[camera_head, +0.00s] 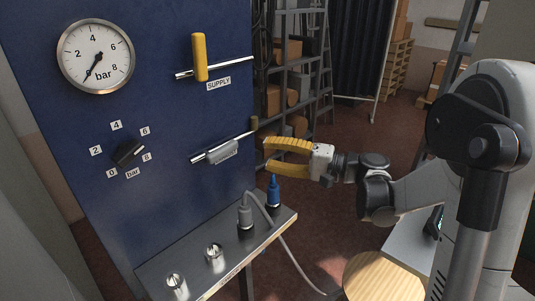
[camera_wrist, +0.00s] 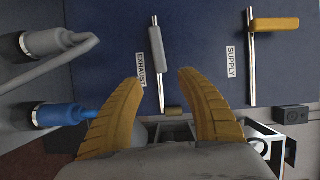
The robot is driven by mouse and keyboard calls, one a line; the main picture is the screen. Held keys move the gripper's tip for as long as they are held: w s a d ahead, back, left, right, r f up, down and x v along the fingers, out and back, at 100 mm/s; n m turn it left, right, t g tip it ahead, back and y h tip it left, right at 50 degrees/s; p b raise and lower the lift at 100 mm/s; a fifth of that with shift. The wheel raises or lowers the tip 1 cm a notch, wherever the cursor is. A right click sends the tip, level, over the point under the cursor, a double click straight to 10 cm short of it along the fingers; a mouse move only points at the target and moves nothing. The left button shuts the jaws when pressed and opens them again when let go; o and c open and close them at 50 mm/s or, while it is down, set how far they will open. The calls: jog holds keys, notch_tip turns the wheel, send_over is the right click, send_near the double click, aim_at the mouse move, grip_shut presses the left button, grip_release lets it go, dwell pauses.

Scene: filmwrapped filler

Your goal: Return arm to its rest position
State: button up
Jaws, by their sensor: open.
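My gripper (camera_head: 268,156) has two yellow ribbed fingers. They are spread apart with nothing between them, in front of the blue panel's right edge. In the wrist view my gripper (camera_wrist: 159,77) is also open and empty. The arm is stretched out to the left from the right side of the head view. The grey exhaust handle (camera_head: 222,152) is just left of the fingertips and lies along its pipe; it also shows in the wrist view (camera_wrist: 156,47). The blue plug (camera_head: 273,190) stands upright just below the lower finger; whether they touch is unclear.
The blue panel (camera_head: 150,195) carries a gauge (camera_head: 95,57), a black knob (camera_head: 128,152) and a yellow supply handle (camera_head: 200,57) set across its pipe. The ledge (camera_head: 195,275) holds a grey plug (camera_head: 245,213) with a cable and two open sockets. A round wooden top (camera_head: 385,278) is below the arm.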

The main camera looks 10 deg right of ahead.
jog(key=shift+a, duration=0.1)
jog(key=s+a+f+n+g+h, duration=0.1)
jog(key=s+a+f+h, duration=0.15)
jog(key=s, duration=0.25)
jog(key=s+a+f+n+g+h, duration=0.1)
jog(key=s+a+g+h, duration=0.1)
jog(key=s+h, duration=0.25)
jog(key=s+d+f+n+h, duration=0.2)
jog(key=s+d+h, duration=0.2)
jog(key=s, duration=0.3)
jog(key=s+d+f+n+h, duration=0.1)
jog(key=s+d+f+h, duration=0.1)
jog(key=s, duration=0.5)
jog(key=shift+s+d+f+n+t+h, duration=0.2)
jog(key=shift+d+n+t+h, duration=0.15)
jog(key=shift+d+h, duration=0.6)
